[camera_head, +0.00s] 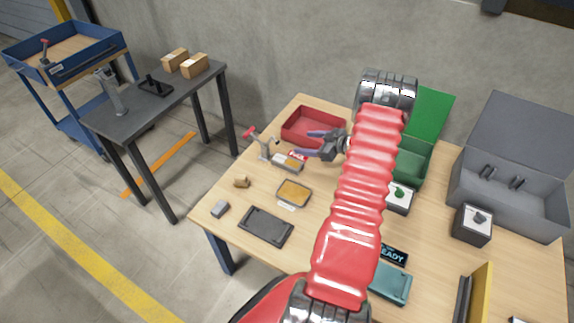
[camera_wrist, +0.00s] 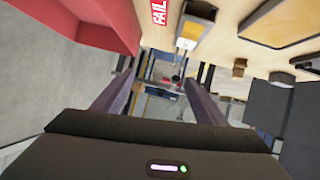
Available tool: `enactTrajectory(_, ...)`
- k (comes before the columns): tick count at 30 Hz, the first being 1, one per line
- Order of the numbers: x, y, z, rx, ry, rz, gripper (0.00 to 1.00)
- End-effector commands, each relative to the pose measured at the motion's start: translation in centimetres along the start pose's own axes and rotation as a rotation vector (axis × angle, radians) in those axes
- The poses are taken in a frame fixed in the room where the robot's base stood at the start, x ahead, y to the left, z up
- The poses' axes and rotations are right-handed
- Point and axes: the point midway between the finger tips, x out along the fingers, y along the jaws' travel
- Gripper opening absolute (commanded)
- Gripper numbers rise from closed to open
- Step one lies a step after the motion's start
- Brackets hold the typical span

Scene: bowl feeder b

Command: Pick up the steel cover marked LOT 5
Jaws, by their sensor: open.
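No LOT 5 marking can be read in either view, so I cannot tell which thing is the steel cover. A small grey piece with a tan top and white label (camera_head: 288,162) lies beside the red bin; it also shows at the top of the wrist view (camera_wrist: 198,25). A larger metal-rimmed tray-like piece with a tan face and white label (camera_head: 293,194) lies nearer the table's front; the wrist view shows part of it (camera_wrist: 282,20). My gripper (camera_head: 303,143) is open and empty, above the table beside the red bin; its fingers also show in the wrist view (camera_wrist: 160,75).
A red bin (camera_head: 303,133), a red-handled clamp (camera_head: 264,147) and a FAIL label (camera_head: 297,155) are close to my gripper. A tan block (camera_head: 241,182), grey block (camera_head: 220,209) and dark tablet-like piece (camera_head: 265,226) lie towards the front. A green bin (camera_head: 411,163) and grey box (camera_head: 510,200) stand right.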

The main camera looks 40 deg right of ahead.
Motion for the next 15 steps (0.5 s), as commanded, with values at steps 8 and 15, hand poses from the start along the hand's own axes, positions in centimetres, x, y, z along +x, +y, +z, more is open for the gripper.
enactTrajectory(8, -1.8, -3.1, 6.6, 0.082, 0.080, -0.113, 0.66)
enactTrajectory(15, -2.1, -3.5, 7.3, 0.092, 0.093, -0.130, 0.66)
